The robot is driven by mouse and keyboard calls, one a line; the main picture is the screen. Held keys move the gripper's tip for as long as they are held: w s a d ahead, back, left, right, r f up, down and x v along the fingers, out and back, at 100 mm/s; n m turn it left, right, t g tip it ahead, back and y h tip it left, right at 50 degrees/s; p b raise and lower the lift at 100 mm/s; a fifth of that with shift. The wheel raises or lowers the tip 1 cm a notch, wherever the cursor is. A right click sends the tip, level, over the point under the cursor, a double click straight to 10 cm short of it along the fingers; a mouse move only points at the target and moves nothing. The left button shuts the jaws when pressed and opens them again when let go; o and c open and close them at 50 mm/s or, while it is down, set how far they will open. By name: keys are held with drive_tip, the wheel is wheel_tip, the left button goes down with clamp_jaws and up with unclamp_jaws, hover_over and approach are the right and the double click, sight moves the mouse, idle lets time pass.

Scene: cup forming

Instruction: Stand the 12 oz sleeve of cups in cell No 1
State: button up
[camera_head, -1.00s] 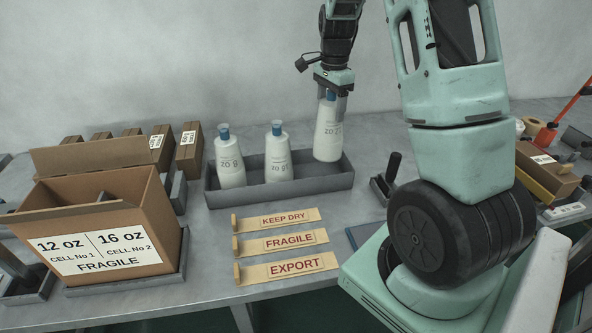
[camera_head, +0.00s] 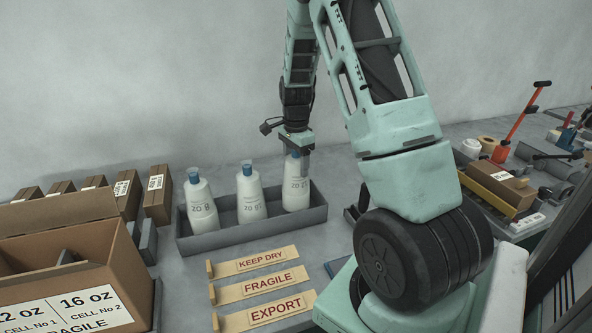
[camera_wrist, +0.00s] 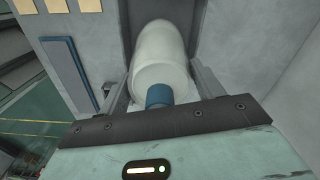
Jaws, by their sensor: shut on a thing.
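My gripper (camera_head: 294,160) is shut on the right-hand white sleeve of cups (camera_head: 296,193), around its top end. Its print is upside down and seems to read 12 oz. This sleeve is upright at the right end of the grey tray (camera_head: 317,212); its base is hidden by the front wall, so I cannot tell whether it touches the floor. In the wrist view the white sleeve (camera_wrist: 163,55) and its blue end (camera_wrist: 158,95) lie between the fingers. The open carton (camera_head: 120,268) is at the left, partly cut off; its label (camera_head: 40,312) marks Cell No 1 left, Cell No 2 right.
Two other blue-topped sleeves, left (camera_head: 201,205) and middle (camera_head: 250,195), stand in the tray. Small brown boxes (camera_head: 157,193) line up behind the carton. Wooden signs KEEP DRY (camera_head: 255,262), FRAGILE (camera_head: 262,283) and EXPORT (camera_head: 268,310) lie in front.

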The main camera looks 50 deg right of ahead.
drive_tip(key=shift+f+p, duration=0.4)
drive_tip(key=shift+f, duration=0.85)
drive_tip(key=shift+f, duration=0.2)
drive_tip(key=o, duration=1.3)
drive_tip(key=shift+f+b, duration=0.1)
drive_tip(key=shift+b, duration=0.2)
drive_tip(key=r+b, duration=0.1)
drive_tip(key=r, duration=0.7)
drive_tip(key=r+b, duration=0.1)
drive_tip(key=r, duration=0.8)
drive_tip(key=shift+w+a+r+b, duration=0.15)
drive_tip(key=shift+a+r+b, duration=0.05)
drive_tip(key=shift+r+b, duration=0.15)
